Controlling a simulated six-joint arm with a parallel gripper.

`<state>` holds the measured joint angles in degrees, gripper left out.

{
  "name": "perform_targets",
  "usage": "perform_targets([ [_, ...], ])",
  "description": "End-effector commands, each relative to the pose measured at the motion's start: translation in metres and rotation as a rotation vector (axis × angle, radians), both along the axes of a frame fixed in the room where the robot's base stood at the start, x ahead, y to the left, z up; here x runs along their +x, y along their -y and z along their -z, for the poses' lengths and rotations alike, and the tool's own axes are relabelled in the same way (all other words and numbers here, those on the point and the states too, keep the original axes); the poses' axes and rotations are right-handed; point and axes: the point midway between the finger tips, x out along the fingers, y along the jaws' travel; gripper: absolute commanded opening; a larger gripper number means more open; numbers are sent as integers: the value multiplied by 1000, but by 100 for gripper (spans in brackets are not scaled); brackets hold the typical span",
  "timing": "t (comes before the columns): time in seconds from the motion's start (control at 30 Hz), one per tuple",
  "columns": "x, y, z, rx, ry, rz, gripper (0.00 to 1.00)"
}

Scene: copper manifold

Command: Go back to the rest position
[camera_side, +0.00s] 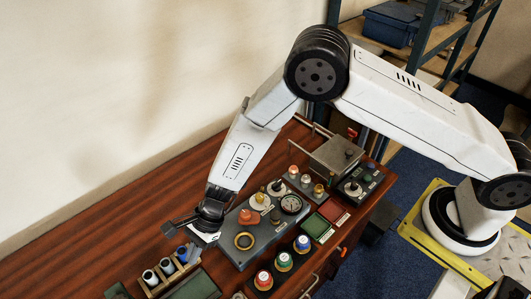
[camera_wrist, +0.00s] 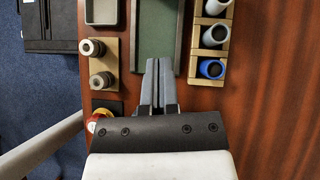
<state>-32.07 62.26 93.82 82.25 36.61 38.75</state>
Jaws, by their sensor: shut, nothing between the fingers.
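My gripper (camera_wrist: 160,82) is in the wrist view. Its two grey fingers are together and hold nothing. They point over the near end of a green tray (camera_wrist: 158,30). A wooden rack (camera_wrist: 195,35) with white tubes and a blue one (camera_wrist: 212,69) lies just right of the fingers. In the side view my arm reaches from its base at the right over the bench, and its wrist (camera_side: 212,208) is low near the rack (camera_side: 163,280). The fingertips cannot be made out clearly there. How high they are above the bench cannot be told.
A grey panel (camera_side: 230,255) with an orange knob, a gauge and a brass ring lies right of the wrist. Coloured knobs (camera_side: 283,261), red and green trays (camera_side: 318,229) and a metal box (camera_side: 335,156) are farther right. Bare wood (camera_side: 110,245) lies left, before the wall.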

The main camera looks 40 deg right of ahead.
Motion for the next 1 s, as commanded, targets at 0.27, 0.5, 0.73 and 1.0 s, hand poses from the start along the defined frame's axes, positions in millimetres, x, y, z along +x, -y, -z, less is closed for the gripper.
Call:
perform_targets([
  [0.27, 5, 22, -17, -32, 63, -63, 0],
  [0.5, 10, 78, -55, -116, 209, -235, 0],
  [0.73, 6, 145, -94, -222, 367, -439, 0],
  [1.0, -12, 221, -133, -354, 528, -689, 0],
])
